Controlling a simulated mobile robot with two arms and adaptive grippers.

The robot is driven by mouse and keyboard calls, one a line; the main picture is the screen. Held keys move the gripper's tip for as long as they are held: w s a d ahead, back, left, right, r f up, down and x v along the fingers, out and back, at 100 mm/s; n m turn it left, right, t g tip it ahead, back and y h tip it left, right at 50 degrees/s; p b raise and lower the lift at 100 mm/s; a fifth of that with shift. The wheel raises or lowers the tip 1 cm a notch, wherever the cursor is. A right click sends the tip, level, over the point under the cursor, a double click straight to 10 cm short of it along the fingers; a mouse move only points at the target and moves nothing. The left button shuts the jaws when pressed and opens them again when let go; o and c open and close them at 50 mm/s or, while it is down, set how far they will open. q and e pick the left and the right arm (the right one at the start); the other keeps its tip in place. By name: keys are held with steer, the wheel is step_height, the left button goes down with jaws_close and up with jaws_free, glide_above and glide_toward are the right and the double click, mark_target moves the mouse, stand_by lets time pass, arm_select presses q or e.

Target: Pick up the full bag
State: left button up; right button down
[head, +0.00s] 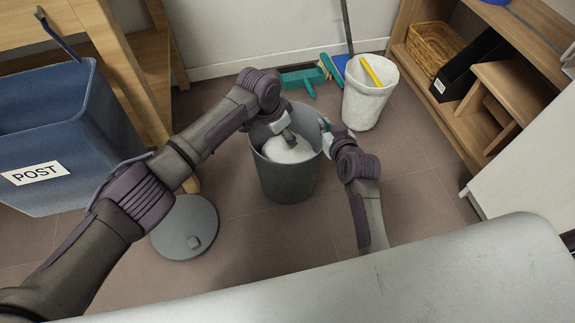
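The full bag (287,152) is white and sits inside a grey bin (288,185) standing on the floor in the middle of the head view. My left gripper (289,140) reaches down into the bin from above, at the top of the bag. Its fingertips are small and partly hidden, so its grip does not show. My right gripper (326,127) is at the right side of the bin's rim. Whether its fingers are closed is too small to tell. The lower part of the bag is hidden by the bin wall.
A round grey lid (185,228) lies on the floor front left. A blue POST box (60,135) stands at the left. A white bin (367,105), a teal brush (301,78) and wooden shelves (440,110) are behind and right. Floor right of the grey bin is clear.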

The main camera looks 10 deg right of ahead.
mark_target(276, 149)
arm_select(q)
steer(key=shift+x, duration=2.5)
jaws_close()
steer(key=shift+d+r, duration=0.1)
steer(key=shift+r, duration=0.1)
